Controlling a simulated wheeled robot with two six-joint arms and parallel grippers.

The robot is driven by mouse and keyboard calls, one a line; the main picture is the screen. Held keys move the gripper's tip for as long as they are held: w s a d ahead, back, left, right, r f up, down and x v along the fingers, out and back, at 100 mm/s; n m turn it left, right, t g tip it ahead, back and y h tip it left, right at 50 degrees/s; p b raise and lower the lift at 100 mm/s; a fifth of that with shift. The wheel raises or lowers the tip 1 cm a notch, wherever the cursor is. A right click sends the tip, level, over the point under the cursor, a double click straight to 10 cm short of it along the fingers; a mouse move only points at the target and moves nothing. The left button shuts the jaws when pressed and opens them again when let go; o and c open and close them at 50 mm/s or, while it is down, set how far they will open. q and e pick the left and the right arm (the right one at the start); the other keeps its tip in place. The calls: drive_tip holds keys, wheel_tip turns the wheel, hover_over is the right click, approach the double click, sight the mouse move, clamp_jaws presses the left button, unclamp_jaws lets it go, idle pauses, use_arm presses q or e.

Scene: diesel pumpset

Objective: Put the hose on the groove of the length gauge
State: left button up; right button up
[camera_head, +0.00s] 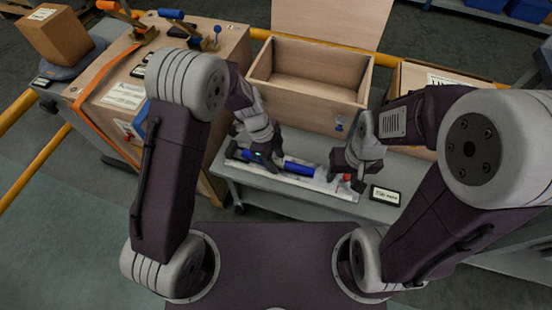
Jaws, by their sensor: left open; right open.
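A blue hose (299,168) lies lengthwise along the pale, strip-like length gauge (320,186) on the grey bench. From this angle I cannot tell whether it sits down in the groove. My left gripper (262,160) is open, low over the left part of the gauge, and covers part of what lies there. A blue piece shows just left of it. My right gripper (348,180) is open at the gauge's right end, beside a small red part (347,177). The fingertips of both grippers are small and partly hidden.
An open wooden box (312,110) stands behind the gauge. A black label plate (385,195) lies right of it. A wooden case with levers (130,95) stands at left, and another wooden box (440,75) at right. Yellow rails run behind and at left.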

use_arm(q)
drive_tip(key=p+v, duration=0.4)
drive_tip(key=v, duration=0.8)
drive_tip(key=shift+r, duration=0.15)
drive_tip(key=shift+w, duration=0.1)
drive_tip(key=s+a+n+t+y, duration=0.1)
drive_tip(key=s+a+n, duration=0.4)
drive_tip(key=n, duration=0.6)
drive_tip(key=s+a+r+n+t+y, duration=0.1)
drive_tip(key=s+a+n+y, duration=0.1)
drive_tip(key=s+a+n, duration=0.4)
drive_tip(key=a+n, duration=0.3)
drive_tip(key=n, duration=0.1)
drive_tip(key=shift+a+r+n, duration=0.15)
drive_tip(key=shift+a+n, duration=0.15)
drive_tip(key=shift+n, duration=0.1)
drive_tip(key=shift+p, duration=0.3)
